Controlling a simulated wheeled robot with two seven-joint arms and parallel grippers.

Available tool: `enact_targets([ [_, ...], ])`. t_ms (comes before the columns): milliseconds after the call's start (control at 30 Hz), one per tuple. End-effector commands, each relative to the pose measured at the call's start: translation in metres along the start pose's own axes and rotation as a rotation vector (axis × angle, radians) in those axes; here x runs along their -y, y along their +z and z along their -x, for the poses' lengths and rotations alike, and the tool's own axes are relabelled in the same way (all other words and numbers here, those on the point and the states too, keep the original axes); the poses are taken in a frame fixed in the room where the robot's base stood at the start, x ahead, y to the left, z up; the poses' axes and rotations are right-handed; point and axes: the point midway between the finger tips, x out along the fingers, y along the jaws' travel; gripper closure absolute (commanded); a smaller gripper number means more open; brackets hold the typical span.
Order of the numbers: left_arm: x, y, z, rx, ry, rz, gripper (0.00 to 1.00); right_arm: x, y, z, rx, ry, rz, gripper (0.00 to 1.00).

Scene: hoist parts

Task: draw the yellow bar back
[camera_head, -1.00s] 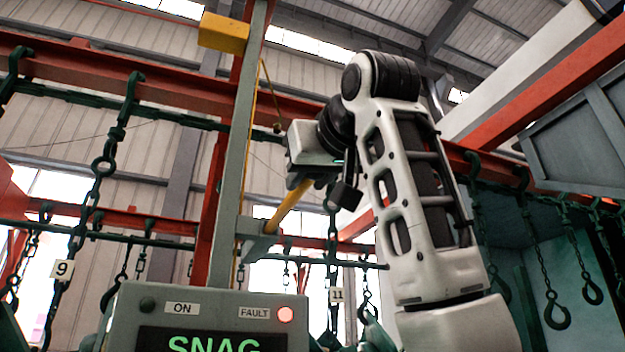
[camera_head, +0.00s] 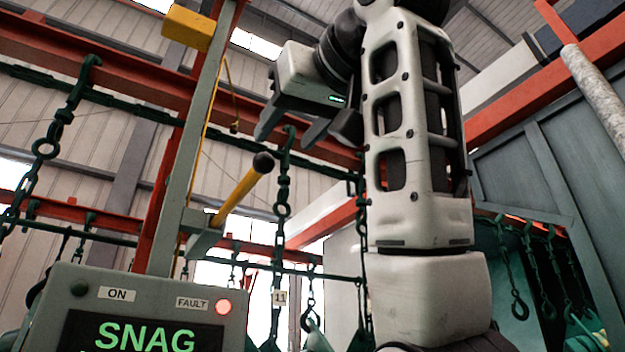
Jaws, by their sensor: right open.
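The yellow bar (camera_head: 239,195) slants up and right from a grey bracket (camera_head: 203,236) on the grey post (camera_head: 187,150). It ends in a dark round knob (camera_head: 263,162). My right gripper (camera_head: 285,133) is above the knob, with its fingers spread and pointing down. Nothing shows between the fingers, and the gripper appears apart from the bar. My left gripper is not in the view.
A control box (camera_head: 140,310) at the lower left shows ON, a lit red FAULT lamp (camera_head: 223,307) and the word SNAG in green. Hooked chains (camera_head: 282,200) hang from dark rails behind. A yellow block (camera_head: 188,28) is high on the post.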

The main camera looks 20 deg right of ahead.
Motion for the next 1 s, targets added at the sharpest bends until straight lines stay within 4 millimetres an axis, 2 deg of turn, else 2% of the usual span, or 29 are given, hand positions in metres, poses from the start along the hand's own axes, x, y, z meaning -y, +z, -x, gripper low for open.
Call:
enact_targets([
  [33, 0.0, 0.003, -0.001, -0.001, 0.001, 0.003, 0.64, 0.0, 0.001, 0.013, -0.004, 0.0, 0.0, 0.49],
  [100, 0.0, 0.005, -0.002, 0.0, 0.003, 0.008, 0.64, 0.0, 0.001, 0.026, -0.003, 0.0, 0.0, 0.49],
  [300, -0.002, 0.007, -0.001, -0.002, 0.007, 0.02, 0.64, 0.0, 0.0, 0.049, 0.0, -0.001, 0.0, 0.49],
  [467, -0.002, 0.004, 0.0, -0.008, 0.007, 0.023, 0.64, 0.0, 0.0, 0.054, 0.001, -0.001, 0.0, 0.49],
  [1000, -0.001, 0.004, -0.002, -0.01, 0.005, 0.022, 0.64, 0.0, 0.0, 0.053, 0.002, -0.001, 0.0, 0.49],
])
